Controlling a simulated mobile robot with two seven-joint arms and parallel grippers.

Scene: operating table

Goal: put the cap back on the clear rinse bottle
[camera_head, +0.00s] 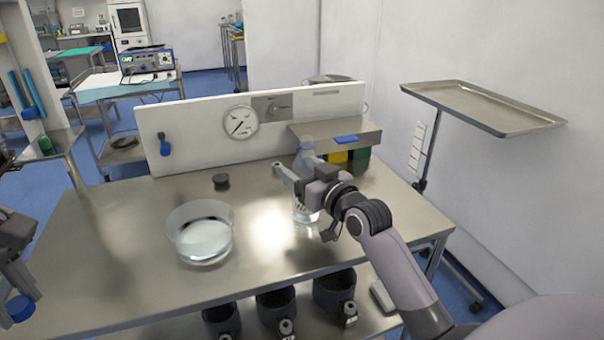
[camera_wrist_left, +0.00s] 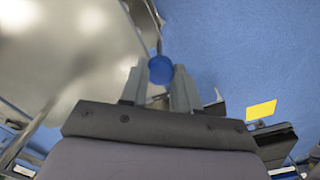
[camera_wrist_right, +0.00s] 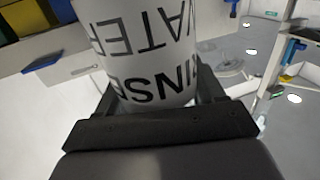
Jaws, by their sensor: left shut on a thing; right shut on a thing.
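The clear rinse bottle (camera_head: 305,160) stands upright on the steel table (camera_head: 120,225), right of the middle in the head view. My right gripper (camera_head: 296,182) is shut around its body. The right wrist view shows its white part with dark "RINSE WATER" lettering (camera_wrist_right: 140,55) between the fingers. The blue cap (camera_head: 20,306) is at the far left of the head view, well away from the bottle. My left gripper (camera_wrist_left: 160,88) is shut on this cap, which shows at the fingertips in the left wrist view (camera_wrist_left: 160,69). The bottle's lower part is partly hidden by my right gripper.
A clear bowl of liquid (camera_head: 201,235) stands on the table left of the bottle. A small dark round piece (camera_head: 221,181) lies behind it. A panel with a gauge (camera_head: 240,122) and a steel shelf (camera_head: 335,134) close off the back. The table's left part is clear.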

